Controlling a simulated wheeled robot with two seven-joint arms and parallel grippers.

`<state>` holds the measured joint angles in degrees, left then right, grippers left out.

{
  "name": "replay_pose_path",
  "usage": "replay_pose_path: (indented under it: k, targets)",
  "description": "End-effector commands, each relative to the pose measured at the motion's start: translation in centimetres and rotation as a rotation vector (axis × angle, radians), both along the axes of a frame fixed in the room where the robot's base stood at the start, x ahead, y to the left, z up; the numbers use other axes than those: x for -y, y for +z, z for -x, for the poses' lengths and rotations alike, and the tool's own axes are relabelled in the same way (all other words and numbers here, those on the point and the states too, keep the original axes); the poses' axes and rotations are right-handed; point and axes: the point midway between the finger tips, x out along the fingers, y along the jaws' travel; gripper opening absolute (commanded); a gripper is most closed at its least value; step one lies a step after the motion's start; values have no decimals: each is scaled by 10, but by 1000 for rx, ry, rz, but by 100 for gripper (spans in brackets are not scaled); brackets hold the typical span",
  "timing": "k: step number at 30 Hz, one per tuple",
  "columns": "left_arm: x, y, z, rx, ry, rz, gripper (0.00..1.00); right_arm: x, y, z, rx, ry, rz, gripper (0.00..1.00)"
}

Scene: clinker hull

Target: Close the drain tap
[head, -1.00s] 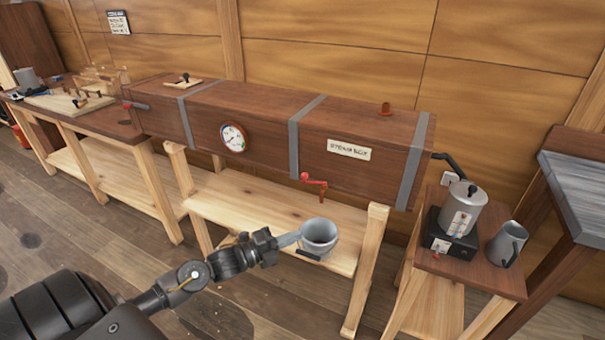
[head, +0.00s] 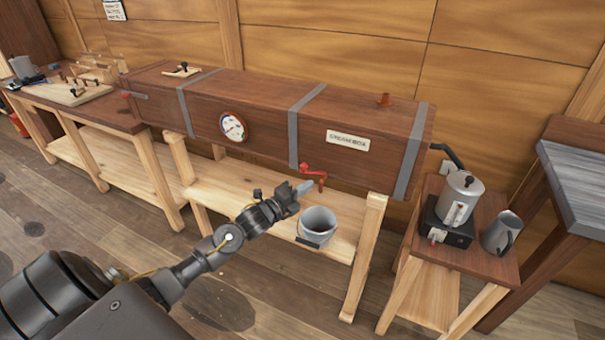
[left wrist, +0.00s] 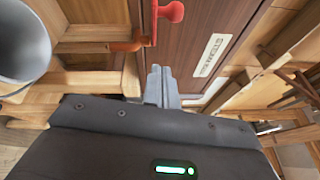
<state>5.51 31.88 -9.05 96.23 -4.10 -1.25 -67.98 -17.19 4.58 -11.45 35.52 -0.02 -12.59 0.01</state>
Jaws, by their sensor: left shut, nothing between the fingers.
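The drain tap (head: 314,173) is a red tap with a lever handle under the front of the brown steam box (head: 255,128). In the left wrist view the red tap handle (left wrist: 172,12) shows at the top, beyond the fingers. My left gripper (head: 302,187) is shut and empty, just left of and slightly below the tap, and appears apart from it. Its fingers also show in the left wrist view (left wrist: 158,84). A grey bucket (head: 318,226) stands on the shelf below the tap. My right gripper is out of view.
The wooden stand's shelf (head: 235,190) lies under the box. A small table (head: 480,262) at the right holds a kettle (head: 461,197) on a burner and a grey jug (head: 501,233). A workbench (head: 108,118) stands at the left.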

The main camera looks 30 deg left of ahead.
Motion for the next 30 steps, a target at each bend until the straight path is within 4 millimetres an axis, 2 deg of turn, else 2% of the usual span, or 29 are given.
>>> replay_pose_path:
  k: [2, 8, 14, 23, 26, 30]
  targets:
    - [4, 4, -15, 1, 1, 1, 0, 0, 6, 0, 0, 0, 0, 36]
    - [-21, 8, -27, -1, 0, -1, 0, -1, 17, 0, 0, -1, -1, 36]
    - [-30, 9, -32, 0, -1, 0, 0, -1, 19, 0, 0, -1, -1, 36]
    - [-31, 8, -32, 0, -1, 0, 0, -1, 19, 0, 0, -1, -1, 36]
    - [-32, 7, -33, 1, -8, -2, 0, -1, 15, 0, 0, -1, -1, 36]
    - [-39, 1, -37, 6, -78, -9, 0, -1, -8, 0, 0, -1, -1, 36]
